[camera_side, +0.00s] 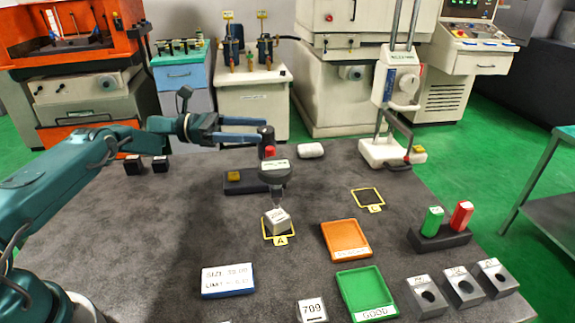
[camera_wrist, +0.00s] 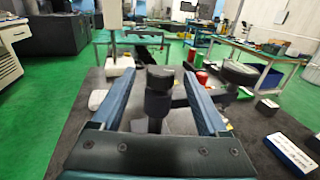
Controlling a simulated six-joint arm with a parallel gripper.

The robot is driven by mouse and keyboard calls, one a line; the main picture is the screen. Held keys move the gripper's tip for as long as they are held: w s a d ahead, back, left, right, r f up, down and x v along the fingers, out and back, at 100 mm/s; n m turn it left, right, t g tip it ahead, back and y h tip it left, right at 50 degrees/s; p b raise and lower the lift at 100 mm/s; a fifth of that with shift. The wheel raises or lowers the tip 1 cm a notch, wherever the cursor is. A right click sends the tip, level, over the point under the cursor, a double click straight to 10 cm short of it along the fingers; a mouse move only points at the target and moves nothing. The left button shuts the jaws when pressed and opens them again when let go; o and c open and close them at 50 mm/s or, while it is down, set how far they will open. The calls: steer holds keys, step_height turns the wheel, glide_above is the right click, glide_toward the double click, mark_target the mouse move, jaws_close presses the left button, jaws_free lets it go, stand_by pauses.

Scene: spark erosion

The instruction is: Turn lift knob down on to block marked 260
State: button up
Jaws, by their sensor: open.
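The black knob (camera_side: 266,133) stands at the top of a gauge stand, above a red part (camera_side: 270,152). My gripper (camera_side: 262,131) is open and level, with its blue fingertips at the knob. In the wrist view the knob (camera_wrist: 158,88) shows between the open fingers (camera_wrist: 159,73), with gaps on both sides. The round gauge head (camera_side: 275,172) hangs from the stand, its tip pointing down at a grey block (camera_side: 280,221) on the yellow square marked A. The number on that block is too small to read. I cannot tell whether the tip touches it.
Around the stand are an orange tray (camera_side: 346,240), a green GOOD tray (camera_side: 366,292), a block marked 709 (camera_side: 312,309) and a blue-edged sign (camera_side: 227,280). A red and a green piece stand in a black holder (camera_side: 440,238). A white height stand (camera_side: 392,150) is at the back right.

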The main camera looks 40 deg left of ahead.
steer(key=shift+v, duration=1.05)
step_height(320, 180, up, 9)
steer(key=n+t+y, duration=0.2)
steer(key=n+t, duration=0.2)
steer(key=t, duration=0.2)
glide_above(266, 129)
steer(key=a, duration=0.2)
steer(key=s+f+n+t+y, duration=0.1)
steer(key=s+f+n+y, duration=0.15)
steer(key=f, duration=0.25)
steer(key=s+f+n+y, duration=0.1)
steer(key=s+f+y, duration=0.1)
steer(key=f+y, duration=0.2)
steer(key=shift+x, duration=2.5)
steer(key=shift+f, duration=0.15)
